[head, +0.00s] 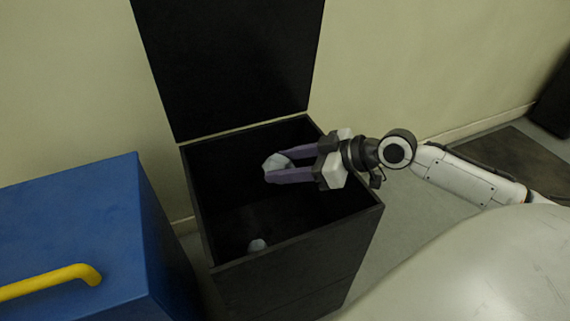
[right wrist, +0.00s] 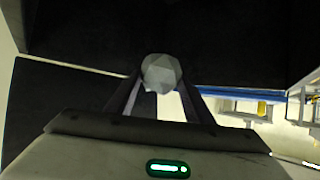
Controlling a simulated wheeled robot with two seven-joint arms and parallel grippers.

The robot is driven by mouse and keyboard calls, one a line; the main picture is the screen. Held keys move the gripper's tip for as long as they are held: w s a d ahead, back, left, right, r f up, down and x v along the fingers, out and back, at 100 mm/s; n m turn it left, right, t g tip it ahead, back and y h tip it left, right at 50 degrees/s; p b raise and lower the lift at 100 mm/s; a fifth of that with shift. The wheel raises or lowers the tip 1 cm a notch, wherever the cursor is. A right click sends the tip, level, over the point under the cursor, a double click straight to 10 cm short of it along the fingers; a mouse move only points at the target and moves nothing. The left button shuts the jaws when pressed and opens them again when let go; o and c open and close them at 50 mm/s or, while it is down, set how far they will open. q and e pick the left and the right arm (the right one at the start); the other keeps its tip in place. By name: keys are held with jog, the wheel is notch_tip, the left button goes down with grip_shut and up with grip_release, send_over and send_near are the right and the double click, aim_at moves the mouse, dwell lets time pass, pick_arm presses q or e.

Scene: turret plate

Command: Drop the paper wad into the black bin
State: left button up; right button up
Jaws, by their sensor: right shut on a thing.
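The black bin (head: 285,275) stands open in the middle of the head view, its lid (head: 235,65) raised at the back. My right gripper (head: 273,173) reaches over the bin's opening from the right. It is shut on a pale grey paper wad (head: 274,164), held between the fingertips over the bin's interior. The wad (right wrist: 162,73) also shows between the fingers in the right wrist view. My left gripper is not in view.
A blue box (head: 75,215) with a yellow handle (head: 50,280) stands left of the bin. A wall (head: 420,60) is behind the bin. A pale rounded surface (head: 470,275) fills the lower right. A dark mat (head: 520,165) lies on the floor at the right.

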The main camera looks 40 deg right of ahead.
jog(key=o, duration=1.1)
jog(key=shift+c, duration=0.2)
jog(key=shift+s+d+r, duration=0.25)
jog(key=shift+s+r, duration=0.05)
jog(key=shift+s, duration=0.15)
pick_arm(q)
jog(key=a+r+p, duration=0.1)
jog(key=p, duration=0.1)
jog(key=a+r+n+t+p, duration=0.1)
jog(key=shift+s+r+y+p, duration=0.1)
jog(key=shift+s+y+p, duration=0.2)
jog(key=shift+p, duration=0.05)
pick_arm(e)
jog(key=v, duration=0.9)
jog(key=shift+d, duration=0.1)
